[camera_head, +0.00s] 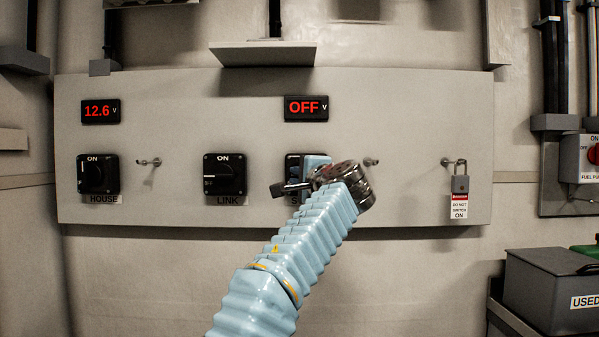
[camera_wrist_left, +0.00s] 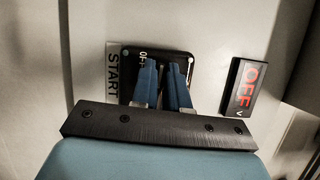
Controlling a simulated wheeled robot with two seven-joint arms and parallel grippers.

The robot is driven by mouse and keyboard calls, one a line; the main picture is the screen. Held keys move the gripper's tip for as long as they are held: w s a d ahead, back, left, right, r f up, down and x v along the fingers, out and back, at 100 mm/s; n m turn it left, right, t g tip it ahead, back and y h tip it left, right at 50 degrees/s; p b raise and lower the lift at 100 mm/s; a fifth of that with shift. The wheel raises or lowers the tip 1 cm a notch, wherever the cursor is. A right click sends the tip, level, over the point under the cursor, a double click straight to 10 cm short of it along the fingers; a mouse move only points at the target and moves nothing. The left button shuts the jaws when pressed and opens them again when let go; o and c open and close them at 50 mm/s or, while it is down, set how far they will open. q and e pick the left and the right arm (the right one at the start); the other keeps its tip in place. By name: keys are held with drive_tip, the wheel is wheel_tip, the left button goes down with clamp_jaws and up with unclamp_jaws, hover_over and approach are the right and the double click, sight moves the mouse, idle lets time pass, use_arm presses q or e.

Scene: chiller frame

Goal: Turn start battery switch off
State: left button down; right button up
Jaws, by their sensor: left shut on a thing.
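The start battery switch (camera_head: 292,163) is a black square plate on the grey wall panel, mostly hidden behind my left gripper in the head view. In the left wrist view the switch plate (camera_wrist_left: 185,56) shows with its START label beside it, partly covered by the fingers. My left gripper (camera_head: 304,187) is at the switch; in the wrist view its blue fingers (camera_wrist_left: 163,85) are shut on the knob, which is mostly hidden. The knob's angle is hard to tell. The display (camera_head: 306,108) above the switch reads OFF. My right gripper is not in view.
The HOUSE switch (camera_head: 98,175) and LINK switch (camera_head: 225,174) are to the left. A 12.6 V display (camera_head: 100,111) sits above HOUSE. A padlock (camera_head: 460,184) with a tag hangs at the right. A ledge (camera_head: 263,53) juts out above. A grey box (camera_head: 550,290) stands lower right.

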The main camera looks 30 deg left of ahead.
use_arm(q)
drive_tip(key=shift+f+n, duration=0.15)
drive_tip(key=shift+n, duration=0.25)
drive_tip(key=c, duration=1.1)
unclamp_jaws()
drive_tip(key=shift+c, duration=0.2)
drive_tip(key=shift+s+d, duration=0.2)
drive_tip(key=shift+d, duration=0.05)
drive_tip(key=b+v, duration=0.4)
drive_tip(key=v, duration=0.9)
drive_tip(key=shift+r, duration=0.2)
